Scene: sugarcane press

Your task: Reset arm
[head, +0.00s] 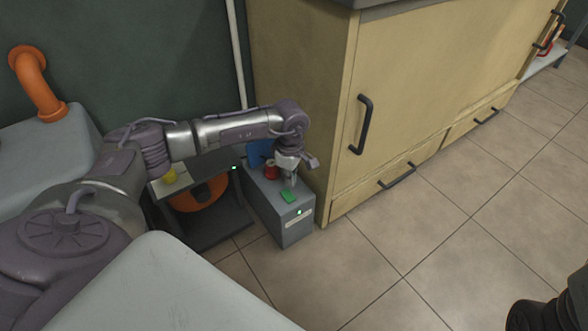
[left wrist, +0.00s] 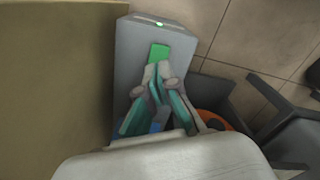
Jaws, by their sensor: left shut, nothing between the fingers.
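My left arm reaches in from the left in the head view. Its gripper (head: 291,182) points down over the top of a grey control box (head: 292,232). The fingers are shut with nothing between them. In the left wrist view the closed fingertips (left wrist: 158,70) are at a green button (left wrist: 158,52) on the grey box (left wrist: 150,32). The green button (head: 288,196) also shows in the head view, just below the fingertips; I cannot tell whether they touch. A red knob (head: 271,170) sits beside the gripper on the box. My right gripper is not in view.
A wooden cabinet (head: 400,100) with black handles stands close to the right of the box. To the left is a dark machine with an orange round part (head: 200,194). An orange pipe (head: 36,85) rises at the far left. The tiled floor (head: 440,240) at right is mostly clear.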

